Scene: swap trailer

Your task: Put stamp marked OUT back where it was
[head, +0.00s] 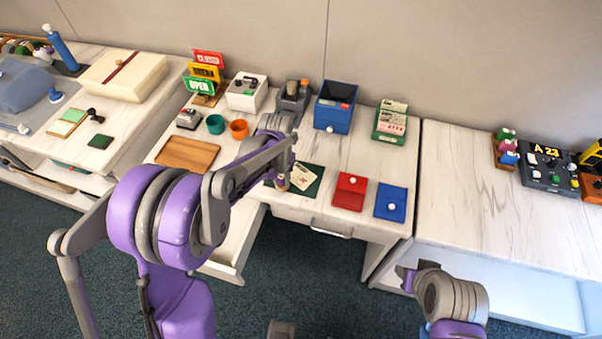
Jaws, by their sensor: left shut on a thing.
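My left gripper (283,175) reaches down over the dark green mat (314,188) on the middle desk. It is shut on a small stamp-like thing (281,185), mostly hidden by the fingers; I cannot read any OUT mark on it. A pale card (303,180) with dark marks lies on the mat just right of the gripper. I cannot tell whether the held thing touches the mat. My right gripper (405,277) is low at the bottom right, in front of the desks and away from the mat; its finger opening is not clear.
Red (350,191) and blue (390,202) flat cases lie right of the mat. A wooden tray (187,154), orange cup (239,128) and teal cup (215,124) stand left. A blue box (335,107) stands behind. An open drawer (235,240) juts out below. The right desk's front is clear.

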